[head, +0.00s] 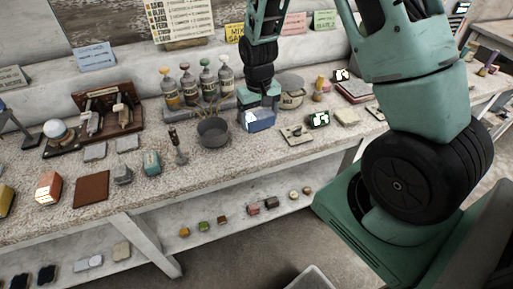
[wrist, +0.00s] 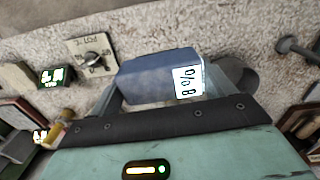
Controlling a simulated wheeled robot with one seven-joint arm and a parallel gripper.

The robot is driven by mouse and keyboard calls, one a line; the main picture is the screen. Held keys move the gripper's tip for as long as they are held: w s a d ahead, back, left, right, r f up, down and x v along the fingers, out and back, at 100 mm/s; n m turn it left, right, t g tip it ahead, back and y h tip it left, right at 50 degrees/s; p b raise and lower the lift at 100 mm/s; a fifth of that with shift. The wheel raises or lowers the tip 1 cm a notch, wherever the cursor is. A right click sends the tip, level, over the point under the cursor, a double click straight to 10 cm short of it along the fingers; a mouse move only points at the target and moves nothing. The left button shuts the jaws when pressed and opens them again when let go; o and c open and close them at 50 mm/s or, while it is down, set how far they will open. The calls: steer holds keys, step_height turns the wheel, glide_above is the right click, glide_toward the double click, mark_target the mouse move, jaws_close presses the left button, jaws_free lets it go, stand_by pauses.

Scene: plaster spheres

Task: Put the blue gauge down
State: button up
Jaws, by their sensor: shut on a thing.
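The blue gauge (head: 259,121) is a blue box in the head view, directly under my gripper (head: 259,104), at the bench top.
A dark grey bowl (head: 213,132) stands close on the left. A plate with a knob (head: 296,134) and a small lit device (head: 318,120) lie on the right. Several bottles (head: 190,88) stand behind left. Some bench top in front of the gauge is bare.

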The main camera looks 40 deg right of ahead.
mark_target(260, 112)
steer(key=shift+w+d+r+m+b, duration=0.3)
steer(key=shift+d+m+b, duration=0.2)
step_height(260, 112, down, 9)
steer(key=shift+f+p, duration=0.1)
steer(key=shift+p, duration=0.85)
steer(key=o, duration=0.8)
steer(key=shift+f, duration=0.1)
step_height(260, 112, up, 12)
steer(key=shift+f+b, duration=0.25)
steer(key=shift+b, duration=0.85)
steer(key=shift+a+r, duration=0.1)
steer(key=shift+r, duration=0.25)
steer(key=s+a+r+n+y, duration=0.1)
steer(key=s+a+r+n, duration=0.1)
steer(key=a, duration=0.4)
steer(key=s+a+r+n, duration=0.1)
steer(key=s+a+r, duration=0.15)
steer(key=a, duration=0.35)
steer(key=s+a+r+n, duration=0.2)
steer(key=s+a, duration=0.2)
steer(key=s, duration=0.2)
steer(key=s+a+r+n, duration=0.2)
steer(key=s+a+n, duration=0.1)
steer(key=s, duration=0.4)
steer(key=s+a+r+n, duration=0.2)
steer(key=s+a+n, duration=0.1)
steer(key=s+a, duration=0.2)
steer(key=shift+s, duration=0.9)
